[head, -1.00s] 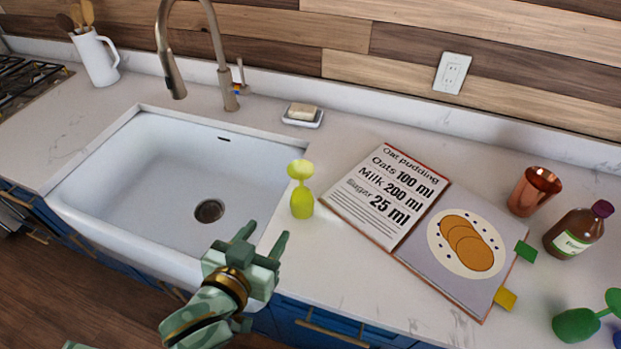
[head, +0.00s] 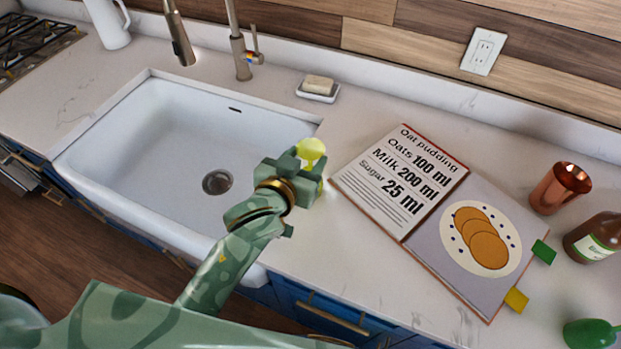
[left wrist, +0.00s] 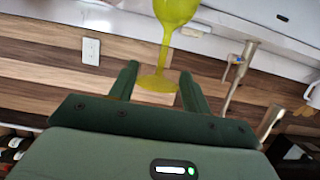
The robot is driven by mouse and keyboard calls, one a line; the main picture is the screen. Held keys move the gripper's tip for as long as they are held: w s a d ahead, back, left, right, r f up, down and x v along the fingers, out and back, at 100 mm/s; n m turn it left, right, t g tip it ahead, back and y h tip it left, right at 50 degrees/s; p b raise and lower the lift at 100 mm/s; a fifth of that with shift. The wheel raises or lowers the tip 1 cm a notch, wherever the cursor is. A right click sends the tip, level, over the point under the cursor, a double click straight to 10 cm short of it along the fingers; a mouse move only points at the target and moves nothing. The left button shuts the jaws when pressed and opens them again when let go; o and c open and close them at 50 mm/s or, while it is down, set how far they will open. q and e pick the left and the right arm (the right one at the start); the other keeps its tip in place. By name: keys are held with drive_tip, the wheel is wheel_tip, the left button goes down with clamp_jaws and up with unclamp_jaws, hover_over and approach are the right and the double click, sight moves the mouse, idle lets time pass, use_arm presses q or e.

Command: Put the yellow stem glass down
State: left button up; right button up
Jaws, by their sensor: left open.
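The yellow stem glass (head: 312,148) stands upside down on the counter, just right of the sink, its round foot up. My left gripper (head: 307,167) is at the glass and hides most of its stem and bowl in the head view. In the left wrist view, which is turned over, the yellow stem glass (left wrist: 165,45) shows its bowl at the top and its foot between the two fingertips of my left gripper (left wrist: 158,72). The fingers are open, with gaps beside the foot. My right gripper is not in view.
The white sink (head: 110,150) lies left of the glass. An open recipe book (head: 440,215) lies close on its right. A soap dish (head: 318,90) is behind. A copper cup (head: 560,188), brown bottle (head: 595,238) and green glass (head: 590,335) stand far right. Counter in front is clear.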

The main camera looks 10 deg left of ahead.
use_arm(q)
drive_tip(key=b+x, duration=0.1)
drive_tip(key=x, duration=0.3)
drive_tip(key=shift+w+d+f, duration=0.1)
drive_tip(key=shift+w+f, duration=0.15)
drive_tip(key=shift+w, duration=0.05)
drive_tip(key=shift+s, duration=0.1)
drive_tip(key=shift+c, duration=1.2)
clamp_jaws()
drive_tip(key=shift+r, duration=0.1)
